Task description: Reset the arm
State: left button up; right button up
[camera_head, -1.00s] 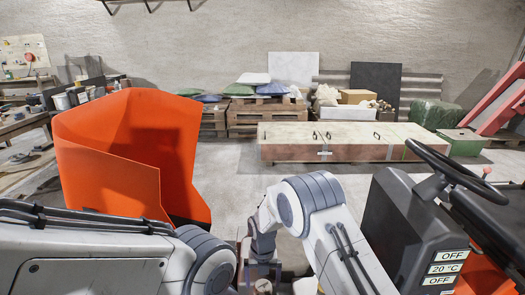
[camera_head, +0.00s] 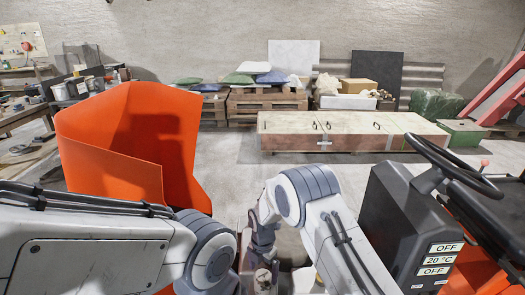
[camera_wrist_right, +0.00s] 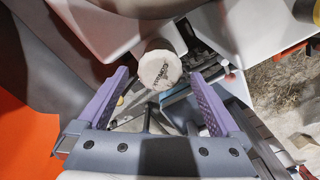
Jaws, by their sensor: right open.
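My right arm (camera_head: 322,205) bends in the lower middle of the head view and reaches down. Its gripper (camera_head: 262,276) is at the bottom edge, small and partly cut off. In the right wrist view the gripper (camera_wrist_right: 160,98) is open, with its two purple fingers wide apart. A round, pale end of a cylinder with dark lettering (camera_wrist_right: 160,70) shows between the fingers. I cannot tell whether it touches them. My left arm (camera_head: 90,250) comes in from the left; its gripper is not in view.
A curved orange panel (camera_head: 130,145) stands at the left. A long chest (camera_head: 345,131) lies on the floor ahead, with loaded pallets (camera_head: 265,105) behind it. A black steering wheel (camera_head: 450,165) and a console (camera_head: 415,225) are close at the right. Floor ahead is clear.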

jog(key=m, duration=0.8)
jog(key=shift+m, duration=0.3)
jog(key=m, duration=0.8)
jog(key=shift+m, duration=0.4)
